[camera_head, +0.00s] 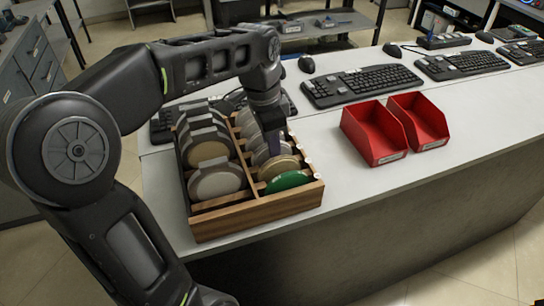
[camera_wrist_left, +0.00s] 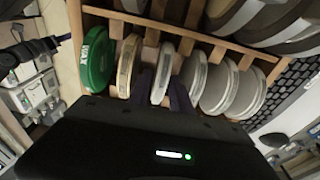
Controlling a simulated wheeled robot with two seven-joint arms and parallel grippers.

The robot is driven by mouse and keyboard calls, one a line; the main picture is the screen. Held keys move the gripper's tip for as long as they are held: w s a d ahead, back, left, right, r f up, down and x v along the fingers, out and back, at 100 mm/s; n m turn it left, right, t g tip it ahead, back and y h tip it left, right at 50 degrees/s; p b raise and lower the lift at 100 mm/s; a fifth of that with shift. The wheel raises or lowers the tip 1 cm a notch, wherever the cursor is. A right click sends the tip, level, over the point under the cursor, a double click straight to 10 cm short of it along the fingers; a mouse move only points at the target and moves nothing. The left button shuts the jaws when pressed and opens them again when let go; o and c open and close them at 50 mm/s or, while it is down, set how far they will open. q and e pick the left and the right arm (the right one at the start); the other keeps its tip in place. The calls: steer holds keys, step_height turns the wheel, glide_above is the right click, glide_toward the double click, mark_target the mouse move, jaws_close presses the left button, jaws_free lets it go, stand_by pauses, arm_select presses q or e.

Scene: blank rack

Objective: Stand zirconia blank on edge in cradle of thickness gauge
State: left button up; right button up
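A wooden rack (camera_head: 258,212) on the bench holds round blanks on edge in two columns. My left gripper (camera_head: 271,140) points down into its right-hand column, behind a tan disc (camera_head: 279,167) and a green disc (camera_head: 288,181). In the left wrist view the two dark fingers (camera_wrist_left: 164,90) lie on either side of a white blank (camera_wrist_left: 161,72), which stands upright in the rack beside the tan disc (camera_wrist_left: 126,65). Whether the fingers touch the blank is not clear. My right gripper is not in view. I cannot make out a thickness gauge or cradle.
Two red bins (camera_head: 385,130) stand to the right of the rack. Black keyboards (camera_head: 362,85) and mice line the back of the bench. The bench surface right and in front of the bins is clear. More white blanks (camera_wrist_left: 218,88) stand close beside the fingers.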

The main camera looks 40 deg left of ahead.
arm_select(q)
steer(key=shift+c, duration=0.5)
jaws_close()
stand_by(0.8)
